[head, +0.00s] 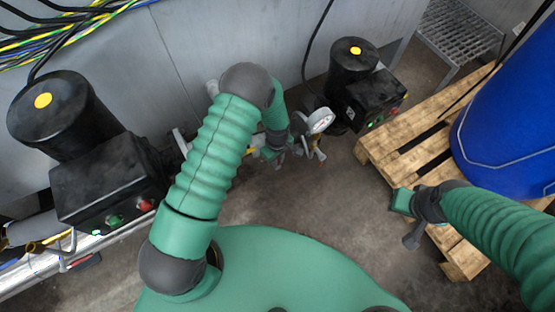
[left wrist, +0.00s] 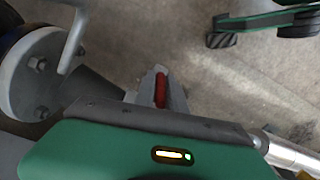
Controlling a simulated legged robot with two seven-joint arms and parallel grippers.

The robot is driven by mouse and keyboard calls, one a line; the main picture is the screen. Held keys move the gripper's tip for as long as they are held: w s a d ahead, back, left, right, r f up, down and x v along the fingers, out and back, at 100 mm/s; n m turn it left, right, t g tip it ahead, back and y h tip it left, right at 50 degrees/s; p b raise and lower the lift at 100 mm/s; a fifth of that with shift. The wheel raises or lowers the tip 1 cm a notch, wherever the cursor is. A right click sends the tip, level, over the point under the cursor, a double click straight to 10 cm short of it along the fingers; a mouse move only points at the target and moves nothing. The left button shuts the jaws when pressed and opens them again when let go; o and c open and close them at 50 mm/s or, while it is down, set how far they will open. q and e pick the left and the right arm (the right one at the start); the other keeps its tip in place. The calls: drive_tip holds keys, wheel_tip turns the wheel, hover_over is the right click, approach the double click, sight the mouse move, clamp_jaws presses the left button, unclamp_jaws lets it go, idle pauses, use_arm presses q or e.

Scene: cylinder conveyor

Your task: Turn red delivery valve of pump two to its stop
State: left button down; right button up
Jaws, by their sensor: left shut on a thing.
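In the left wrist view a slim red valve handle (left wrist: 160,90) shows beside a grey finger of my left gripper, just past its green body. The left gripper (head: 277,158) is shut on this handle. In the head view the wrist hides most of the handle. The gripper is among the pipe fittings, just left of a round white pressure gauge (head: 320,120). Behind the gauge stands a black pump (head: 352,62) with a yellow cap. My right gripper (head: 408,222) is over the pallet's near left edge, away from the valve; its jaws are unclear.
Another black pump (head: 55,110) with a control box stands at the left. A wooden pallet (head: 405,140) bears a blue drum (head: 515,115) at the right. A grey bolted flange (left wrist: 35,75) is close to the left gripper. Open floor (head: 320,215) lies before the pipework.

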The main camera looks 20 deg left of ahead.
use_arm(q)
drive_tip(key=shift+s+d, duration=0.15)
drive_tip(key=shift+d, duration=0.15)
drive_tip(key=shift+s+a+r+t+h+p, duration=0.1)
drive_tip(key=shift+s+a+t+h+p, duration=0.15)
drive_tip(key=shift+p, duration=0.35)
drive_tip(key=shift+t+h, duration=0.25)
drive_tip(key=c, duration=1.8)
unclamp_jaws()
drive_tip(key=o, duration=0.4)
